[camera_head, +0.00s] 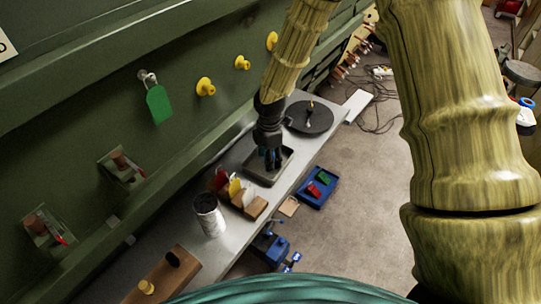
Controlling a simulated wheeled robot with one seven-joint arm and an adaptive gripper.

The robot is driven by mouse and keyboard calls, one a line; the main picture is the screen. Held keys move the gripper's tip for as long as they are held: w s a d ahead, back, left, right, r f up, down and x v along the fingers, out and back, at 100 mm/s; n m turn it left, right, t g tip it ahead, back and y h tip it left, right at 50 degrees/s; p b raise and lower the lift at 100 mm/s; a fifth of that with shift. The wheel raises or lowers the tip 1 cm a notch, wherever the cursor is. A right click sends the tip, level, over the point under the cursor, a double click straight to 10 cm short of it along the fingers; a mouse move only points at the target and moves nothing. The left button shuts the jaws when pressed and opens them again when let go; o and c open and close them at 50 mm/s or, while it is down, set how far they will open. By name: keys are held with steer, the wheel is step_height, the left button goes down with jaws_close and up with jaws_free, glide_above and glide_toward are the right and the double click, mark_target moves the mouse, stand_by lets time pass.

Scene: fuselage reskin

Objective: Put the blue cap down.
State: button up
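My gripper (272,163) is black and points down over a shallow grey tray (257,172) on the narrow bench. Its fingers are small in the view, and a bluish tint shows on and between them. I cannot tell whether this tint is the blue cap or part of the fingers. No blue cap shows clearly anywhere else. The gap between the fingertips and the tray floor cannot be judged from this angle.
The bench (233,245) also bears a dark round plate (310,117), a white canister (208,218) and a wooden holder with coloured items (242,198). A blue bin (318,191) stands lower, beside the bench. The green wall with yellow knobs (206,87) rises at left.

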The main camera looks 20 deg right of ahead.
step_height(320, 180, up, 10)
steer(key=b, duration=0.4)
steer(key=shift+r, duration=1.15)
